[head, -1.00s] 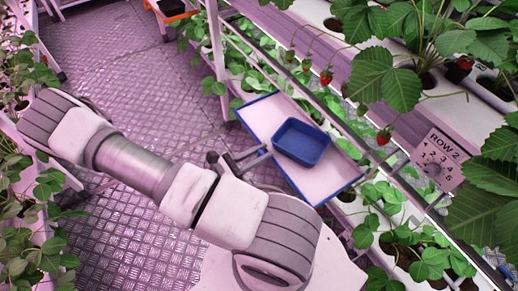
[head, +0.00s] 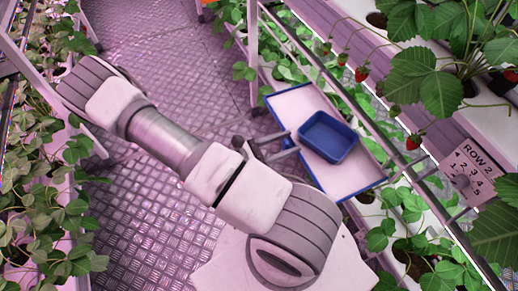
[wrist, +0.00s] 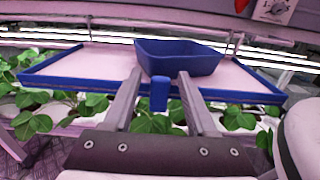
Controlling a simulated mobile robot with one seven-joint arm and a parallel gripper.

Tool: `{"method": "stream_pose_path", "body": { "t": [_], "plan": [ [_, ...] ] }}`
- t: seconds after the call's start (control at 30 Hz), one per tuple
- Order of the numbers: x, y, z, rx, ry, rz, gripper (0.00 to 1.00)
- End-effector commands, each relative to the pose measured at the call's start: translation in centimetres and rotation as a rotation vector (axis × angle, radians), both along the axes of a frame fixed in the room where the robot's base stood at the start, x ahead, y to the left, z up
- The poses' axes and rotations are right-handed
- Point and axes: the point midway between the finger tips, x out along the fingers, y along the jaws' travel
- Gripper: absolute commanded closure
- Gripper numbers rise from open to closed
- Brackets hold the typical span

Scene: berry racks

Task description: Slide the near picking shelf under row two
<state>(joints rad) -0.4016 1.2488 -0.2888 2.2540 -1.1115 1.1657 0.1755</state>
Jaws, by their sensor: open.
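In the head view my gripper (head: 290,146) is at the shelf's aisle side.
Strawberry plants (head: 440,75) and red berries overhang the shelf's far side. Another planted rack (head: 40,190) borders the aisle on the left. The metal floor (head: 160,235) between is clear.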

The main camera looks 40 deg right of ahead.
Motion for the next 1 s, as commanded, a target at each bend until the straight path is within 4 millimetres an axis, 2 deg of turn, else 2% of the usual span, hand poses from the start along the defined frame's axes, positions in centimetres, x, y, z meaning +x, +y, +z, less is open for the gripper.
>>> {"method": "stream_pose_path", "body": {
  "t": [0.17,0.27,0.7,0.8,1.0],
  "plan": [
    [0.4,1.2,0.0,0.000,-0.003,0.003,0.43],
    [0.8,2.9,0.0,0.002,-0.003,0.004,0.43],
    [3.3,13.1,0.0,0.002,-0.003,0.004,0.43],
    [3.6,14.9,-0.1,0.004,-0.002,0.003,0.43],
    [4.0,16.7,0.0,0.001,0.000,0.001,0.43]
  ]
}}
